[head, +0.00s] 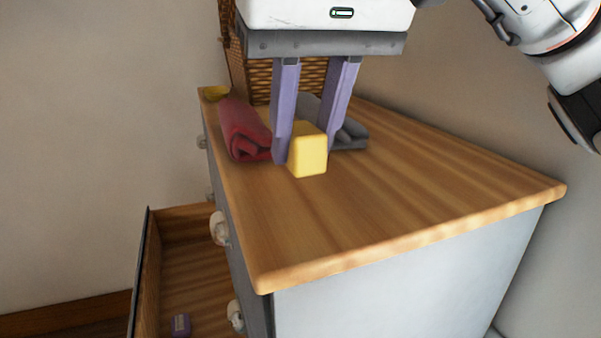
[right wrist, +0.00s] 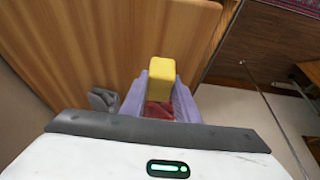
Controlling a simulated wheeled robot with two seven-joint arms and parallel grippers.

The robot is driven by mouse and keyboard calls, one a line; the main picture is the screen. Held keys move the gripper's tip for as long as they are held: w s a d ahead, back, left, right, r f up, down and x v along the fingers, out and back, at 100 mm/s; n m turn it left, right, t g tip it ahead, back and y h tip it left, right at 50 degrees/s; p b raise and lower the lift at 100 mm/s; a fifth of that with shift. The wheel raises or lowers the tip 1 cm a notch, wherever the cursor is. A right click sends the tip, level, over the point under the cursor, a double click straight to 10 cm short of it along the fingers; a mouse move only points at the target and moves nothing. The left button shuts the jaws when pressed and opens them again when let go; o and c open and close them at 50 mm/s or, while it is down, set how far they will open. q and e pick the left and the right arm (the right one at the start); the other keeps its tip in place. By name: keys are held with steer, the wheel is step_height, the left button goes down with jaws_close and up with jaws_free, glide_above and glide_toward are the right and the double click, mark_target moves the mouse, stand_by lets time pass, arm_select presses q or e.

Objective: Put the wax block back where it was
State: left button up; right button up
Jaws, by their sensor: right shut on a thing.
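The yellow wax block (head: 308,152) is between the purple fingers of my right gripper (head: 304,155), over the wooden top of the dresser (head: 400,195). My right gripper is shut on it. I cannot tell whether the block touches the top or hangs just above it. In the right wrist view the block (right wrist: 161,70) shows between the fingertips (right wrist: 162,90). My left gripper is not in view.
A rolled red cloth (head: 243,130) lies left of the gripper and a grey folded cloth (head: 350,135) behind it. An open drawer (head: 185,225) holds a small purple item (head: 180,325). The dresser's front right top is clear.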

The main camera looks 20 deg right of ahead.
mark_target(302, 171)
steer(key=shift+f, duration=2.5)
steer(key=o, duration=0.9)
steer(key=shift+o, duration=0.2)
steer(key=shift+r, duration=0.1)
steer(key=shift+r, duration=0.25)
steer(key=v, duration=1.1)
steer(key=shift+r, duration=0.4)
steer(key=shift+s, duration=0.1)
